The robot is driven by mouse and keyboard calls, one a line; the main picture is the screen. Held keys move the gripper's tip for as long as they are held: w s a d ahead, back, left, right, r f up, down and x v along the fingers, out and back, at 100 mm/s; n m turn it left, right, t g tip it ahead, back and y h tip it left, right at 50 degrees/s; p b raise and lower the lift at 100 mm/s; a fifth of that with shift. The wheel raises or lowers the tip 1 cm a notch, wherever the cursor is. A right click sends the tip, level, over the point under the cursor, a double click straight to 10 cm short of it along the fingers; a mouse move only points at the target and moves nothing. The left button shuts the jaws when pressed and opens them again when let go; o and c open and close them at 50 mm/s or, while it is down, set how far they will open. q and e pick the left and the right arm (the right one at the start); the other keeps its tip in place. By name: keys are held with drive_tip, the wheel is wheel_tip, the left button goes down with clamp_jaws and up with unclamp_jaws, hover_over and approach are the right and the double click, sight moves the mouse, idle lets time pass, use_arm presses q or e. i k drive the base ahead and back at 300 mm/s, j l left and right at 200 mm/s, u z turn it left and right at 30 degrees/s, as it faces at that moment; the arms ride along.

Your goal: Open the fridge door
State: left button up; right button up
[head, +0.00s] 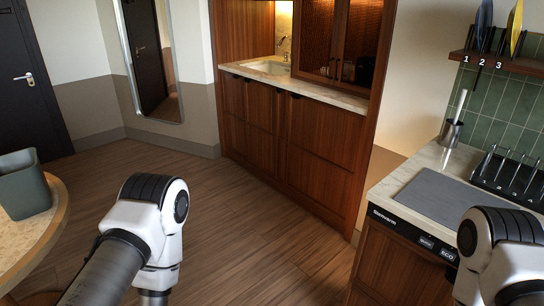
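No fridge is clearly recognisable in the head view. A wooden cabinet (285,150) with several closed fronts stands at the back under a pale countertop, and I cannot tell whether a fridge is behind one of them. Small dark handles sit along its top edge. Links of my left arm show at the lower left and of my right arm at the lower right. Neither gripper is in the picture.
A counter at right holds a grey cooktop (440,197) and a utensil holder (451,132). A round table (55,225) with a grey bin (24,186) is at left. A mirror (152,55) and a dark door (30,85) are behind. The wooden floor (240,225) between is clear.

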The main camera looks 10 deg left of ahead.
sight(325, 141)
drive_tip(key=i+j+u, duration=0.1)
drive_tip(key=i+u, duration=0.35)
drive_tip(key=i+l+u, duration=0.1)
drive_tip(key=i+u, duration=0.3)
drive_tip(key=i, duration=0.3)
drive_tip(key=i+z, duration=0.15)
drive_tip(key=i, duration=0.3)
drive_tip(key=i+j+z, duration=0.2)
drive_tip(key=i, duration=0.2)
drive_tip(key=i+j+z, duration=0.15)
drive_tip(key=i, duration=0.3)
